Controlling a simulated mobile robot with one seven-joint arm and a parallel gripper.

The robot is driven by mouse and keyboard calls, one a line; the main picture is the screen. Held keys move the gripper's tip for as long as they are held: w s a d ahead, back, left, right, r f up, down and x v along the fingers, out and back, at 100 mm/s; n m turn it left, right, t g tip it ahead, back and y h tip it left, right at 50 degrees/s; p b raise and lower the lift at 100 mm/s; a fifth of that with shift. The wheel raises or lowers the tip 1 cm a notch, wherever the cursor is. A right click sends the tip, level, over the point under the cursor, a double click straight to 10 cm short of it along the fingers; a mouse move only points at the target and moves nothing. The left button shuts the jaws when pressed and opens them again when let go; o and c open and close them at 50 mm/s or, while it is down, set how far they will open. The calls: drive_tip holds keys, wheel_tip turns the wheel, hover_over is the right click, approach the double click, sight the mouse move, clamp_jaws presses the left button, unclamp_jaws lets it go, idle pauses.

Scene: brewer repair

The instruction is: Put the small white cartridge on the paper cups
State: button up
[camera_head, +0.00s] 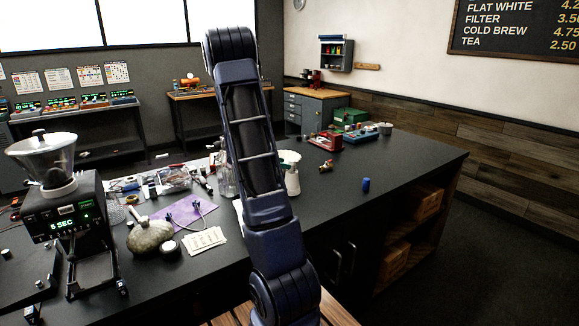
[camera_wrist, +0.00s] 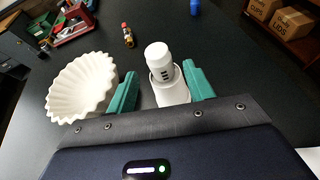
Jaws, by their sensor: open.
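The small white cartridge (camera_wrist: 158,54), a cylinder with dark marks on its side, stands upright in the wrist view. It appears to rest on top of the white paper cups (camera_wrist: 172,94), a wider round stack directly beneath it. My gripper (camera_wrist: 159,70) is open, its two teal fingers on either side of the cartridge and cups. Gaps show between the fingers and the cartridge. The lower part of the cups is hidden by the gripper body. In the head view my arm hides most of this spot; a white shape, likely the cups (camera_head: 293,183), shows at its right edge.
A white fluted filter stack (camera_wrist: 80,90) stands close left of my gripper. A small orange-and-dark item (camera_wrist: 128,36) and a blue item (camera_wrist: 194,8) lie beyond. A red toolbox (camera_head: 325,141) is farther back.

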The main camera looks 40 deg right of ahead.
drive_tip(key=s+v, duration=0.1)
drive_tip(key=v, duration=0.5)
drive_tip(key=s+a+r+m+t+y, duration=0.2)
drive_tip(key=s+a+r+m+y, duration=0.2)
drive_tip(key=s+a, duration=0.5)
drive_tip(key=s+a+r+m+t+y, duration=0.2)
drive_tip(key=s+a+r+m+y, duration=0.2)
drive_tip(key=s+a, duration=0.5)
drive_tip(key=s+a+r+m+t+y, duration=0.2)
drive_tip(key=s+a+r+m+y, duration=0.2)
drive_tip(key=s+a+m, duration=0.4)
drive_tip(key=s+a+y, duration=0.1)
drive_tip(key=s+a, duration=0.1)
drive_tip(key=shift+s+r, duration=0.15)
drive_tip(key=shift+s, duration=0.15)
